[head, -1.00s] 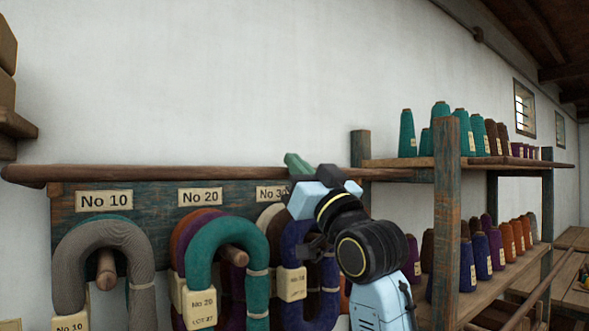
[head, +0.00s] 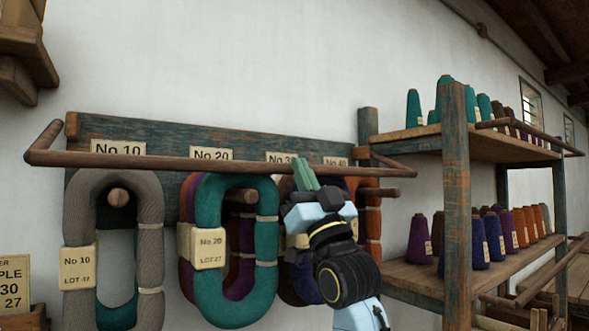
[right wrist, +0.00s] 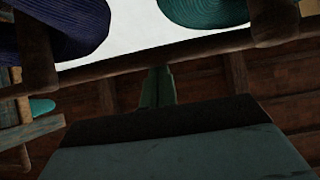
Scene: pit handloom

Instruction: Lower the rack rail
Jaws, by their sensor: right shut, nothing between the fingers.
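The rack rail (head: 215,165) is a long brown wooden bar on side arms. It stands out in front of the blue-green rack board (head: 240,140), level with the number labels. It also crosses the right wrist view (right wrist: 210,48) at a slant. My right gripper (head: 304,174) is shut and empty, its green fingers pointing up in front of the rail near the No 30 label. In the right wrist view the fingertips (right wrist: 157,80) are just at the rail's edge; whether they touch cannot be told. My left gripper is not in view.
Grey No 10 (head: 147,240), teal No 20 (head: 265,240) and other yarn hanks hang on pegs below the rail. A wooden shelf unit (head: 458,180) with yarn cones stands close on the right. The white wall above is clear.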

